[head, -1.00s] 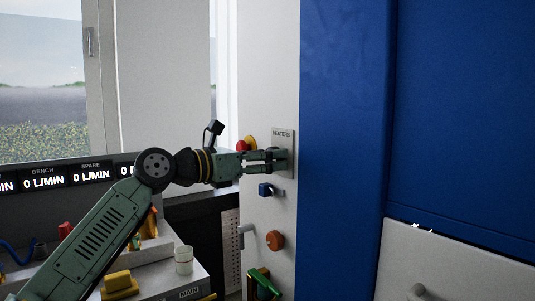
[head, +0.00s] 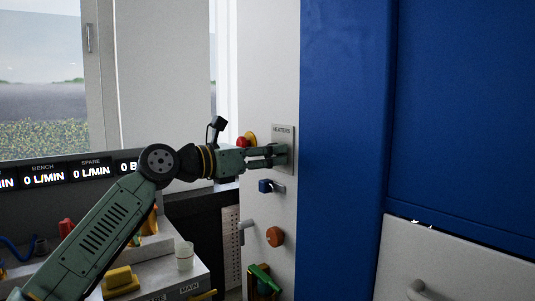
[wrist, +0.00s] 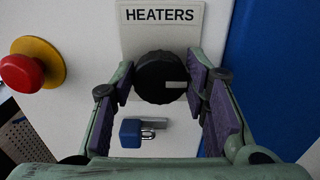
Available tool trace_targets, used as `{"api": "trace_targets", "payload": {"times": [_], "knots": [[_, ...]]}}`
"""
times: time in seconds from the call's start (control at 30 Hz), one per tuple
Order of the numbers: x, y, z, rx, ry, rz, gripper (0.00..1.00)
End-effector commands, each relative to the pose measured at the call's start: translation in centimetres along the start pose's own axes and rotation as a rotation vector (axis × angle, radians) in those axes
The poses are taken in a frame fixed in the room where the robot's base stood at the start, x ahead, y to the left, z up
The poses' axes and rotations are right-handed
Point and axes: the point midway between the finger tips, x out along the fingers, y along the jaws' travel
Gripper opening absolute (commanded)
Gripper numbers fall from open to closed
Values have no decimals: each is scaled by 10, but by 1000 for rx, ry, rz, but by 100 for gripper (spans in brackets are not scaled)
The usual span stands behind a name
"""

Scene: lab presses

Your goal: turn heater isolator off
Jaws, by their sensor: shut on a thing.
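The heater isolator is a round black knob (wrist: 161,77) on a grey plate marked HEATERS (wrist: 160,17). Its white mark lies on the right side of the knob, close to level. The plate also shows in the head view (head: 283,133), where my fingers hide the knob. My gripper (wrist: 160,84) faces the panel and is shut on the knob, with one purple finger pad on each side. It also shows in the head view (head: 282,155), with its fingertips at the plate.
A red mushroom button on a yellow base (wrist: 24,72) is left of the plate. A blue padlock (wrist: 131,133) hangs below the knob. An orange-brown knob (head: 275,237) is lower on the panel. A blue wall (head: 345,150) stands to the right.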

Motion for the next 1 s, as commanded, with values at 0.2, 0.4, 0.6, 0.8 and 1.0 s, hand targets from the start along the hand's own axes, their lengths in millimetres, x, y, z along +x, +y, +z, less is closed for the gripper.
{"api": "trace_targets", "payload": {"times": [0.2,0.4,0.6,0.8,1.0], "knots": [[0,0,0,-5,0,0,13],[0,0,0,-54,0,1,13],[0,1,0,-176,1,1,13],[0,2,1,-354,1,1,13],[0,3,0,-547,2,1,13]]}}
